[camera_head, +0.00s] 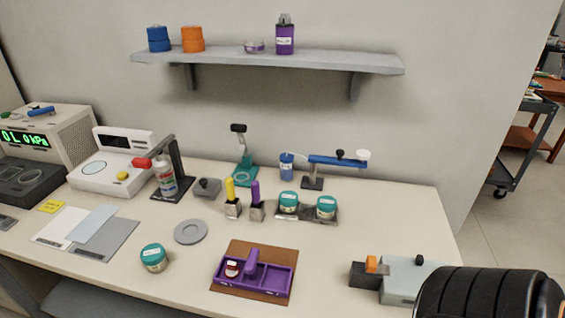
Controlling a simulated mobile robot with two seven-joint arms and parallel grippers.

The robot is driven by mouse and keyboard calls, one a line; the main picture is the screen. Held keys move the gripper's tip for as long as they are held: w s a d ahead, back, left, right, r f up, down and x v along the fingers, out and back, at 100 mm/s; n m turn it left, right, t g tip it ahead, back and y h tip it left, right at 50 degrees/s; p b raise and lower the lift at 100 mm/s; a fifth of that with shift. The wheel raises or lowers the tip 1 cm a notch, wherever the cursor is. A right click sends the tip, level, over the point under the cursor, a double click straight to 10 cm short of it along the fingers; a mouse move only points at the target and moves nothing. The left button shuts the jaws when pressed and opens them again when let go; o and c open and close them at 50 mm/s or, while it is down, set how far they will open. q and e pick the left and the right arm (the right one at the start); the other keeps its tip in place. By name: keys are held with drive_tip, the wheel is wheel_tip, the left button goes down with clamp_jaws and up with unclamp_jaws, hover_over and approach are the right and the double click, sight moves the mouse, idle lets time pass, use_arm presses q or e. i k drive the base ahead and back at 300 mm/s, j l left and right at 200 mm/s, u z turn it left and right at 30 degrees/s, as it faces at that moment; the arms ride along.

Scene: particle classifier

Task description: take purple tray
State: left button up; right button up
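A purple tray (270,275) with a raised purple handle (251,258) sits on a brown mat (262,248) near the front middle of the table. A small red container with a pale top (232,268) stands in its left part. A black ribbed part, which seems to be mine, fills the lower right corner. No gripper fingers show, so neither gripper can be seen near the tray.
A teal-lidded jar (153,257) and a grey disc (190,231) stand left of the tray. A grey device with an orange part (400,277) stands to its right. Purple- and yellow-handled tools (256,202) are behind it. The table (325,255) is clear just right of the mat.

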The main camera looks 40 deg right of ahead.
sight(255, 275)
drive_tip(key=k+z, duration=0.2)
drive_tip(key=z, duration=0.25)
drive_tip(key=k+l+z, duration=0.15)
drive_tip(key=z, duration=0.3)
drive_tip(key=i+j+z, duration=0.15)
drive_tip(key=j, duration=0.2)
drive_tip(key=j+z, duration=0.2)
drive_tip(key=i+j+z, duration=0.15)
drive_tip(key=j, duration=0.35)
